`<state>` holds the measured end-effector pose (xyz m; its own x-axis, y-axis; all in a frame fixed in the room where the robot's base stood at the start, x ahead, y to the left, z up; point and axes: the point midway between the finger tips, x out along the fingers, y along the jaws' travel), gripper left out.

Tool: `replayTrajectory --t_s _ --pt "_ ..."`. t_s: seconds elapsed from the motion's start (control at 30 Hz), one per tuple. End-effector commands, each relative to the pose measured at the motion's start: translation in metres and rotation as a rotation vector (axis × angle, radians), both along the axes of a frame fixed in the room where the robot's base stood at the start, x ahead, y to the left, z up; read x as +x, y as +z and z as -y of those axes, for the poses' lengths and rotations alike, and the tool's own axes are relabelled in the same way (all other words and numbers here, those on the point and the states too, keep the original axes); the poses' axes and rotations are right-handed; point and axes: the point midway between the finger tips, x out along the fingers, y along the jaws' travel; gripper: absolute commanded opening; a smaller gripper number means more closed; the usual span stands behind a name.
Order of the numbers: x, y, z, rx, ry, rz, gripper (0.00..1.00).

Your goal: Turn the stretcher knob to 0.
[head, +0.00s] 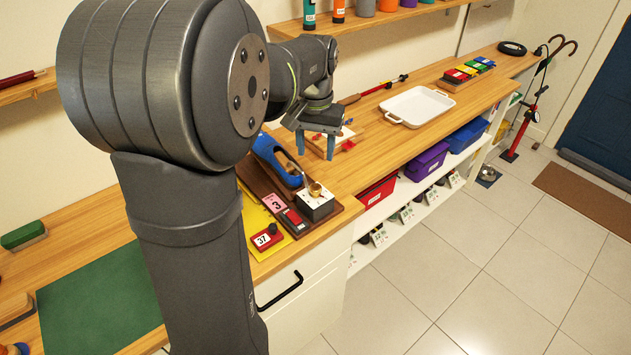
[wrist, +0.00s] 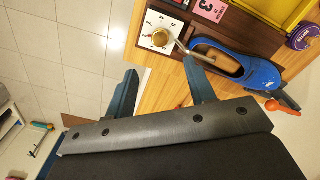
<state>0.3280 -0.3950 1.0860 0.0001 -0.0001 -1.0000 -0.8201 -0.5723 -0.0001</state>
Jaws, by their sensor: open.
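The stretcher knob (head: 315,188) is a round brass knob on top of a small box with a white, marked face (head: 309,206). It also shows in the wrist view (wrist: 160,38), with a metal rod running from it toward a blue shoe (wrist: 252,73). The shoe (head: 268,151) lies on a dark wooden base. I cannot read the knob's setting. My gripper (head: 316,147) is open and empty, above and beyond the knob in the head view. In the wrist view its fingers (wrist: 159,66) are spread, just below the knob in the picture and apart from it.
A pink card marked 3 (head: 275,203) and a red block (head: 292,218) sit beside the box. A red tag marked 37 (head: 266,238) lies on a yellow sheet. A white tray (head: 419,105) stands farther along the counter. Open floor (head: 470,250) lies right of the counter.

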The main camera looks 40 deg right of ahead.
Motion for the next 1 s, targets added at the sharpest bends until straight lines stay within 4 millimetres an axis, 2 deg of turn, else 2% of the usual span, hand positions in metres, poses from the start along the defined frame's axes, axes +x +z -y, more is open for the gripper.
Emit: replayTrajectory --t_s 0.03,0.2,0.4,0.5,0.7,0.93,1.0 --pt "0.000 -0.013 -0.001 0.004 0.000 -0.003 0.50" --pt "0.000 -0.050 -0.001 0.004 0.001 -0.004 0.50" --pt "0.000 -0.086 0.000 0.002 0.001 -0.002 0.50" --pt "0.000 -0.098 0.000 0.002 0.001 -0.002 0.50" --pt "0.000 -0.107 0.000 0.000 0.001 0.000 0.50" --pt "0.000 -0.108 0.000 0.000 0.001 0.000 0.50" --pt "0.000 -0.108 0.000 0.000 0.001 0.000 0.38"
